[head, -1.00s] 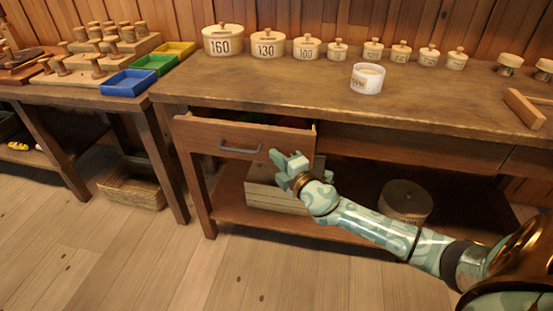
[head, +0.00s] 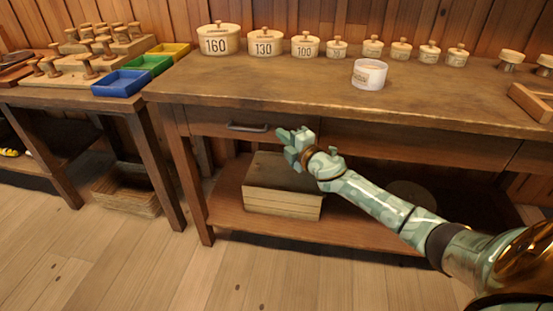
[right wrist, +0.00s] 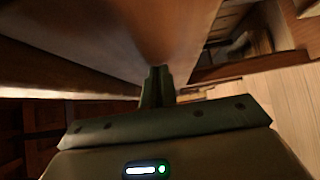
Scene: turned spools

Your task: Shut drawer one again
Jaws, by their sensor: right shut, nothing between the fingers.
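Drawer one (head: 215,124) is the left drawer under the workbench top. Its front now sits flush, or nearly so, with the bench frame, and its dark bar handle (head: 247,127) faces out. My right gripper (head: 284,135) is shut and empty, with its fingertips at the right part of the drawer front. In the right wrist view the closed fingers (right wrist: 157,80) point at a brown wooden face; whether they touch it I cannot tell. My left gripper is in neither view.
On the bench top (head: 300,85) stand several numbered lidded pots and a white labelled cup (head: 369,74). A wooden box (head: 283,190) sits on the lower shelf below the drawer. A side table at left holds blue (head: 121,83), green and yellow trays.

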